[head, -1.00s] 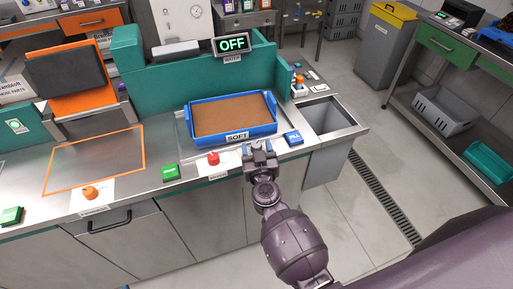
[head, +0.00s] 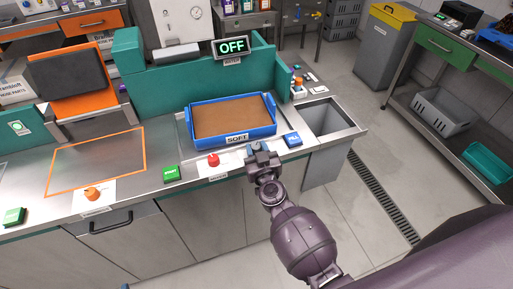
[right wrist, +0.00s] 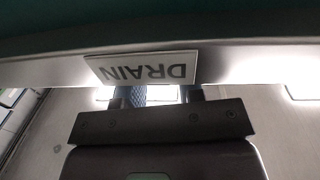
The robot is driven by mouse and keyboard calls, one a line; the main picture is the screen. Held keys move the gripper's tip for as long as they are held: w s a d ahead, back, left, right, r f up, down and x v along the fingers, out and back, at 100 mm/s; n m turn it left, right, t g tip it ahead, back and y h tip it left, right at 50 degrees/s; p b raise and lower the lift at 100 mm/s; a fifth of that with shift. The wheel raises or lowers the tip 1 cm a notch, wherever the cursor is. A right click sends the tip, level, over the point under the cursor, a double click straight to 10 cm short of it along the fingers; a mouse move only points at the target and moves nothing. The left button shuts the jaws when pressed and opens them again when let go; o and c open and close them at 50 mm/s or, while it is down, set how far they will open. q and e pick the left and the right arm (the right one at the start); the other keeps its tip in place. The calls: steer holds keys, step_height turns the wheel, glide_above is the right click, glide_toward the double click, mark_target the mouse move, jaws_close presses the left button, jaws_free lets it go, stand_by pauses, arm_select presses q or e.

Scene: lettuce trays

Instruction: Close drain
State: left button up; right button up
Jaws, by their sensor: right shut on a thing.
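A white label reading DRAIN (right wrist: 142,67) shows upside down on the counter's front edge in the right wrist view. My right gripper (head: 261,150) is at that front edge, below the blue tray and left of the blue FILL button. In the right wrist view the right gripper (right wrist: 150,96) is just below the label, shut on the drain control. The control is mostly hidden by the fingers; only a small bluish part shows between them, so its exact position cannot be told. My left gripper is not in view.
A blue tray (head: 197,145) of brown soil sits in the counter recess. A red knob (head: 213,160), green START button (head: 171,174) and blue FILL button (head: 292,140) are nearby. The water display (head: 232,47) reads OFF. An open bin (head: 355,126) is at the right end.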

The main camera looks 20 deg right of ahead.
steer(key=shift+d+n+y, duration=0.15)
steer(key=shift+n+y, duration=0.65)
steer(key=shift+y, duration=0.3)
steer(key=shift+n+y+b, duration=0.75)
steer(key=shift+n+y, duration=0.15)
steer(key=shift+y, duration=0.5)
steer(key=shift+g, duration=0.3)
steer(key=shift+r, duration=0.1)
steer(key=o, duration=0.9)
